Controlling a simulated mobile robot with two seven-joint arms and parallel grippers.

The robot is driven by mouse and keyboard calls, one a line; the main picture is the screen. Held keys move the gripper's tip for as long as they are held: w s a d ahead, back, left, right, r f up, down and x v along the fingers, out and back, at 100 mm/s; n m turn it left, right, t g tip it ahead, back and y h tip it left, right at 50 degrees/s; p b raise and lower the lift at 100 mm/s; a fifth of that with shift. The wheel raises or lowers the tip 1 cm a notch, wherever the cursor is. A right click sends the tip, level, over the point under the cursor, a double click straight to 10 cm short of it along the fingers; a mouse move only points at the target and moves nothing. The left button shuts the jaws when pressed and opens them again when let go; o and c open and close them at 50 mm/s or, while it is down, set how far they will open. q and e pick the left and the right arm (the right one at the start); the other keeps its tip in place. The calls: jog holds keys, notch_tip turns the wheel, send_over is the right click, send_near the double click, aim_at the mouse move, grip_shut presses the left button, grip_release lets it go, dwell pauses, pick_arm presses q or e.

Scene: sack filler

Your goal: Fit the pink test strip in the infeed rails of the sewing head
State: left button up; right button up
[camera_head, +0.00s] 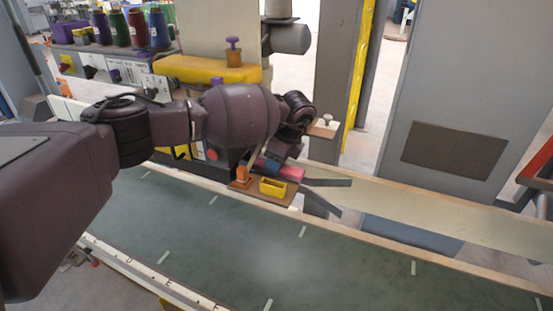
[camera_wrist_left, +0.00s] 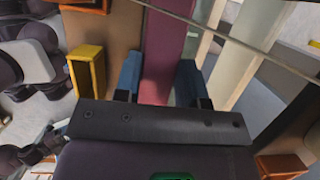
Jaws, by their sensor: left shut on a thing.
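My left gripper (camera_head: 270,163) is shut on the pink test strip (camera_head: 291,173). In the left wrist view the strip (camera_wrist_left: 165,45) runs away from me between the blue fingers of the gripper (camera_wrist_left: 159,72). In the head view the strip is just above a small brown board and its far end points right. Two grey metal plates (camera_head: 328,182) spread apart to the right of the strip; they may be the infeed rails. I cannot tell whether the strip touches them. The sewing head is not clearly seen, partly hidden by my arm. My right gripper is out of view.
A yellow box (camera_head: 272,187) and an orange piece (camera_head: 241,175) stand on the brown board (camera_head: 275,199) close to the gripper. A green conveyor belt (camera_head: 300,255) runs in front. A grey cabinet (camera_head: 450,100) stands at the right. Thread cones (camera_head: 137,28) stand at the back left.

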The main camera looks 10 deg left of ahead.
pick_arm(q)
jog(key=shift+f, duration=0.35)
jog(key=o, duration=1)
jog(key=shift+a, duration=0.1)
